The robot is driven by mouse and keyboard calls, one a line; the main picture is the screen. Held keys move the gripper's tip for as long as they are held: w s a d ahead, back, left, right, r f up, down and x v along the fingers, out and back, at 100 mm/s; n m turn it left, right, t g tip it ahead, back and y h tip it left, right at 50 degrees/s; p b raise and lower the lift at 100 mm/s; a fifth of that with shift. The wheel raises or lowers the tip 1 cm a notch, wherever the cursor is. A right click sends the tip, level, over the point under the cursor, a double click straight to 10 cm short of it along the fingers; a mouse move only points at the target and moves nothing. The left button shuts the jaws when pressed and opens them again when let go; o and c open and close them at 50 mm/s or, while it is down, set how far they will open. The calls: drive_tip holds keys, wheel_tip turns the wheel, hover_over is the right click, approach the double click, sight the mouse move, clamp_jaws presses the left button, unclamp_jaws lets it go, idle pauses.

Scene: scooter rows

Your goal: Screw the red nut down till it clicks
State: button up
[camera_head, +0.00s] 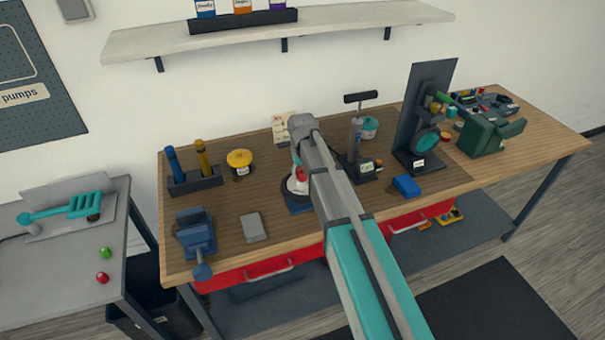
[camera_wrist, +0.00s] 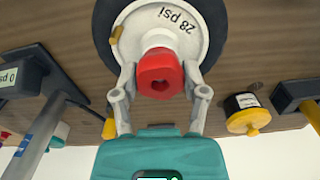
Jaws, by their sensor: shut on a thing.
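The red nut (camera_wrist: 160,74) sits at the centre of a pale hub marked "28 psi" (camera_wrist: 193,38) in the wrist view. The hub lies in a dark wheel (camera_wrist: 103,22). My gripper (camera_wrist: 160,80) is shut on the red nut, one finger on each side. In the head view the red nut (camera_head: 300,174) shows as a small patch beside my arm, above the pale hub (camera_head: 293,187) on a blue base (camera_head: 298,208). My arm hides much of the wheel and the gripper there. Whether the nut touches the hub face fully cannot be told.
A yellow-lidded pot (camera_head: 239,158) and a rack with blue and yellow handles (camera_head: 195,182) stand left of the wheel. A blue vise (camera_head: 196,235) and a grey block (camera_head: 253,227) are near the front edge. A pump (camera_head: 356,145) stands to the right.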

drive_tip(key=m, duration=0.3)
drive_tip(key=shift+w, duration=0.1)
drive_tip(key=o, duration=1.2)
drive_tip(key=shift+n, duration=0.4)
